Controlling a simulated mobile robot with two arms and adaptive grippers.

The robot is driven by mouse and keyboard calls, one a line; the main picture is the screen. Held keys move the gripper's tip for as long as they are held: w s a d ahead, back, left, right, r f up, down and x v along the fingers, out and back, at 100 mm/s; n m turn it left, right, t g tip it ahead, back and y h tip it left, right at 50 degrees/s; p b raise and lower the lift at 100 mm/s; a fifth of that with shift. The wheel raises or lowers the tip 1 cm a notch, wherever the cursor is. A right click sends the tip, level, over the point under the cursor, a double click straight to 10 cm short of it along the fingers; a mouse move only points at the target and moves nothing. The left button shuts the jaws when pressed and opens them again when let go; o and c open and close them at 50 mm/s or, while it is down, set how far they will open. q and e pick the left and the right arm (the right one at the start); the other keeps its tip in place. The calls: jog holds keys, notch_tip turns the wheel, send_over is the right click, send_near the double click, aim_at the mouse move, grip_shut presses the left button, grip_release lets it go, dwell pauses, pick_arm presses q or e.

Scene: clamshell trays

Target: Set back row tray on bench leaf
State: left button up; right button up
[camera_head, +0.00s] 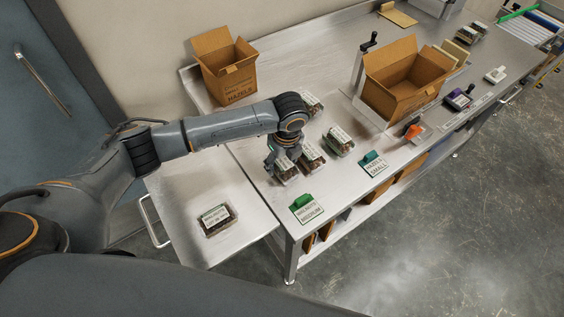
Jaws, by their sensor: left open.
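A clear clamshell tray of brown contents with a white and green label (216,219) lies on the bench leaf (182,192), the lower steel surface at left. On the main bench, a tray (287,171) sits below my left gripper (279,161), with a second tray (313,158) close to its right and a third (340,141) further right. Another tray (312,104) stands behind, partly covered by my wrist. My left gripper is open and points down at the nearest tray; I cannot tell whether its fingers touch it. My right gripper is out of view.
Green (306,209) and teal (373,164) size cards lie along the bench front. An open carton (228,72) stands at the back left, and a larger one (400,84) on the right. The leaf is clear around its tray.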

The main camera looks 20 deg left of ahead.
pick_arm(q)
jog(key=shift+w+a+f, duration=0.1)
jog(key=shift+w+f, duration=0.05)
jog(key=shift+f, duration=0.55)
jog(key=c, duration=0.9)
jog(key=shift+r, duration=0.1)
